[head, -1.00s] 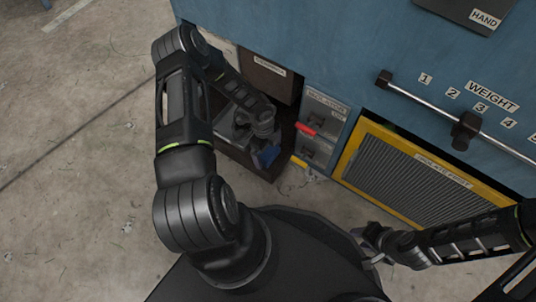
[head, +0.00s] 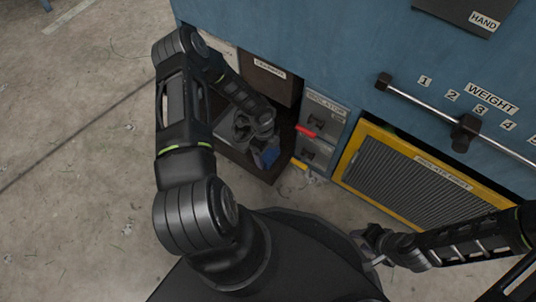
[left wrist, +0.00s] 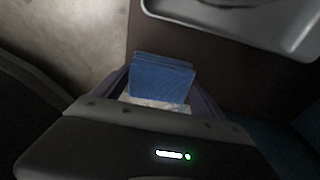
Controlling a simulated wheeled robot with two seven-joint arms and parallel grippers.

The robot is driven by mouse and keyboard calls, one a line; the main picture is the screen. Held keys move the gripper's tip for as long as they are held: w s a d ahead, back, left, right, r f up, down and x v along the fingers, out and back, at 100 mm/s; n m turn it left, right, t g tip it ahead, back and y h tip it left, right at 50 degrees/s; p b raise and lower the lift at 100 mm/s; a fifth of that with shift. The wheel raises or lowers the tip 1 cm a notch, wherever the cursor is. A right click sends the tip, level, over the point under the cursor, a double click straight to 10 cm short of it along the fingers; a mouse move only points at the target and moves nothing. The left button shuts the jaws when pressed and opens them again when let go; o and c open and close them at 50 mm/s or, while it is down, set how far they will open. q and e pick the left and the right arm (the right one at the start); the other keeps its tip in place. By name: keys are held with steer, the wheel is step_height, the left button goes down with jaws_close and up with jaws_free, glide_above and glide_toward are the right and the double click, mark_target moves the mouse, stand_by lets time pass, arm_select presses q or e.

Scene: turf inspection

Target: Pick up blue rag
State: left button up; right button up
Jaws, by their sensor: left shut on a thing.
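The blue rag (head: 269,157) is a small blue piece low in the open dark drawer in the head view. In the left wrist view the rag (left wrist: 162,78) looks like a folded, textured blue block standing between the two fingers. My left gripper (head: 262,150) reaches down into the drawer and is shut on the rag.
The open dark drawer (head: 240,160) has a grey metal tray (head: 226,126) in it, left of my gripper. The tray also shows in the left wrist view (left wrist: 235,32). Floor is clear at left.

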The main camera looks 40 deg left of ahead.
mark_target(268, 152)
arm_select(q)
steer(key=c, duration=0.7)
step_height(268, 152, up, 10)
steer(key=p, duration=0.4)
